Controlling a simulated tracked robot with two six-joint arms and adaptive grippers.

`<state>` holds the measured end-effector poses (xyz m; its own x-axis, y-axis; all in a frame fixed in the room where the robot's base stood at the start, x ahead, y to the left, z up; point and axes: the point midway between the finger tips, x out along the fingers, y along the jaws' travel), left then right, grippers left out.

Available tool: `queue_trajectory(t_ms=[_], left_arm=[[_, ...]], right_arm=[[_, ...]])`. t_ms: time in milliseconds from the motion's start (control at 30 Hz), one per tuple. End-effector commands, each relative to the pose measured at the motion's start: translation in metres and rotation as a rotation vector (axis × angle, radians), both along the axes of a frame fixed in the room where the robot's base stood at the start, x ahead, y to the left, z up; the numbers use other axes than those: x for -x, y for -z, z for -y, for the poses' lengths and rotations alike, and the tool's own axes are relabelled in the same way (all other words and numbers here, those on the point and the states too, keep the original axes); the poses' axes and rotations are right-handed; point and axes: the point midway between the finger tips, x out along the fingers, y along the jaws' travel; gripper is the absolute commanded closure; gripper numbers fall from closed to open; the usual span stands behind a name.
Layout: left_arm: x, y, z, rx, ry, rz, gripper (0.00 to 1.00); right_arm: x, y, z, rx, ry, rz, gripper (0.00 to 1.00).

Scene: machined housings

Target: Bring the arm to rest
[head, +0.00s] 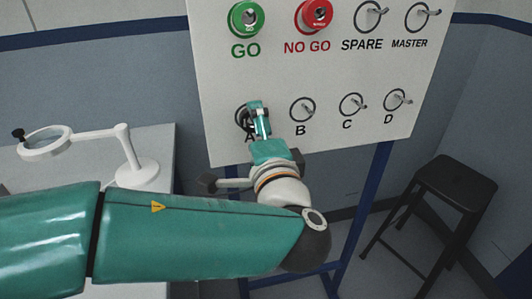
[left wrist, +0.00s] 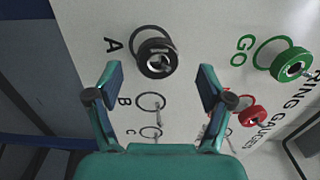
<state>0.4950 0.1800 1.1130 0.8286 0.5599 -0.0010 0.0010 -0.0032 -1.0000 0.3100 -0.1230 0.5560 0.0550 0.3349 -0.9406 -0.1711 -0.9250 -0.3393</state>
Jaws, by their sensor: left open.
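My left gripper (head: 260,112) is in front of peg A on the white panel (head: 225,75). In the left wrist view its two fingers (left wrist: 158,70) are spread wide with nothing between them. A black ring (left wrist: 157,58) hangs on peg A, beyond the fingertips and apart from them. In the head view the gripper partly hides it. A green ring (head: 246,19) hangs on the GO peg and a red ring (head: 315,14) on the NO GO peg. My right gripper is not in view.
Pegs B (head: 302,109), C (head: 352,104), D (head: 397,99), SPARE (head: 370,17) and MASTER (head: 419,15) are bare. A white magnifier stand (head: 135,173) is on the table (head: 160,145) at left, near my arm. A black stool (head: 455,184) stands at right.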

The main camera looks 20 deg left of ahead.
Motion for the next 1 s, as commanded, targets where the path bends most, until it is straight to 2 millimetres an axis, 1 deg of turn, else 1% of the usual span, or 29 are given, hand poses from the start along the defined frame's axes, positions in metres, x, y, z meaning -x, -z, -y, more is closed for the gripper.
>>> queue_trajectory(t_ms=[33,200,400,500,600,667,733,767,867,967,1000], left_arm=[[0.008,-0.001,0.007,-0.001,0.006,0.002,0.20],[0.037,-0.001,0.027,0.000,0.008,0.002,0.20],[0.065,0.000,0.045,-0.001,0.005,0.002,0.20],[0.073,0.000,0.050,-0.001,0.003,0.001,0.20],[0.077,0.001,0.053,-0.001,0.002,0.001,0.20],[0.077,0.002,0.053,-0.001,0.002,-0.004,0.20],[0.075,0.008,0.052,-0.003,-0.001,-0.031,0.20],[0.073,0.014,0.052,-0.004,-0.001,-0.052,0.20],[0.063,0.044,0.050,0.000,-0.001,-0.170,0.20],[0.055,0.097,0.044,0.024,-0.006,-0.365,0.20],[0.054,0.124,0.042,0.045,-0.009,-0.462,0.20]], right_arm=[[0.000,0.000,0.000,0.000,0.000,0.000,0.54],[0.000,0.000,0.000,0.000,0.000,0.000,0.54],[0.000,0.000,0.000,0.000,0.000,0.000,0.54],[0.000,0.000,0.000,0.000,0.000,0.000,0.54],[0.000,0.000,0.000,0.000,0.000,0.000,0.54],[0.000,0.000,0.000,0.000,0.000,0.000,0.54],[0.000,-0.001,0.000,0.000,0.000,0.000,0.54],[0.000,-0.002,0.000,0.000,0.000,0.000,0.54],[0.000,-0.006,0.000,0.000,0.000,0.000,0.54],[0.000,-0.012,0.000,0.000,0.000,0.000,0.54],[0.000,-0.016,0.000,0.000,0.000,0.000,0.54]])
